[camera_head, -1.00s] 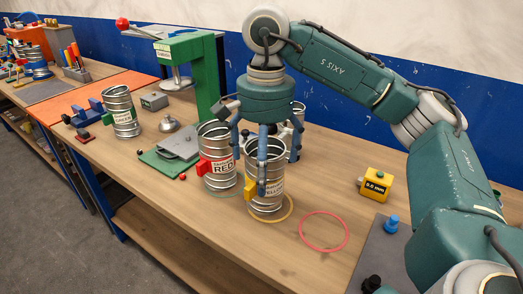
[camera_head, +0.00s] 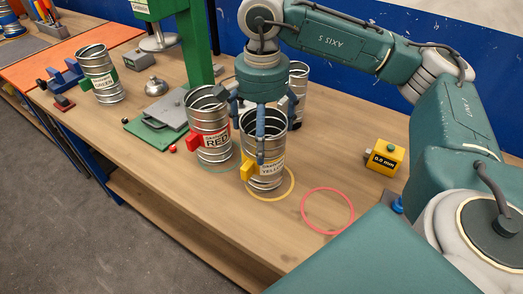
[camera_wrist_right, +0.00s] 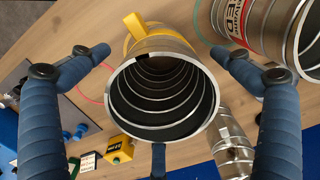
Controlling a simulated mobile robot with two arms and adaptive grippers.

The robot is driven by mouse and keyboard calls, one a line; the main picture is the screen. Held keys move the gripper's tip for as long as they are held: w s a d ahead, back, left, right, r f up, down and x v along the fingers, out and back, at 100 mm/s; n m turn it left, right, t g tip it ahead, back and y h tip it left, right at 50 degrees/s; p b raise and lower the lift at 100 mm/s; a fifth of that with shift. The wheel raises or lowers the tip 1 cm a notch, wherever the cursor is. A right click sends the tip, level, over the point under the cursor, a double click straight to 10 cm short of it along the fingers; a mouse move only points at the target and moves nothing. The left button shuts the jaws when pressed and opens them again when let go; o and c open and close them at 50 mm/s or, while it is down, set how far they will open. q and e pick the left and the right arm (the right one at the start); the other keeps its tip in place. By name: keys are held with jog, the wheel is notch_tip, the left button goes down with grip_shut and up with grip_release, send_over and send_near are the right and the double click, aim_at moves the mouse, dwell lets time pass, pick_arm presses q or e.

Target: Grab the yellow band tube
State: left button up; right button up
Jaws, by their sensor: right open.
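The yellow band tube (camera_head: 264,175) is an open spiral metal cylinder with a yellow clip and a "YELLOW" label. It stands upright on the bench at a yellow ring (camera_head: 291,190). My right gripper (camera_head: 262,130) is above and around its top, pointing down, with its blue fingers spread. In the right wrist view the tube's mouth (camera_wrist_right: 163,128) faces the camera between the open fingers (camera_wrist_right: 160,55). Gaps show beside the two side fingers; contact by the third finger at the bottom cannot be told. My left gripper is out of view.
The red band tube (camera_head: 212,150) stands close on the left, and another metal tube (camera_head: 299,75) stands just behind. A green-labelled tube (camera_head: 103,85) is farther left.

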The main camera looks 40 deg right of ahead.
notch_tip(320, 180, down, 3)
jog(key=shift+s+a+f+p, duration=0.1)
jog(key=shift+f+p, duration=0.1)
jog(key=shift+p, duration=0.15)
jog(key=c, duration=1.4)
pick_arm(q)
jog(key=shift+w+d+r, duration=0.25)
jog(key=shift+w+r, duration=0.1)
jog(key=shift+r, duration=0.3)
pick_arm(e)
jog(key=shift+c, duration=0.2)
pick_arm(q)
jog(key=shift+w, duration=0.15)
pick_arm(e)
jog(key=shift+r, duration=0.15)
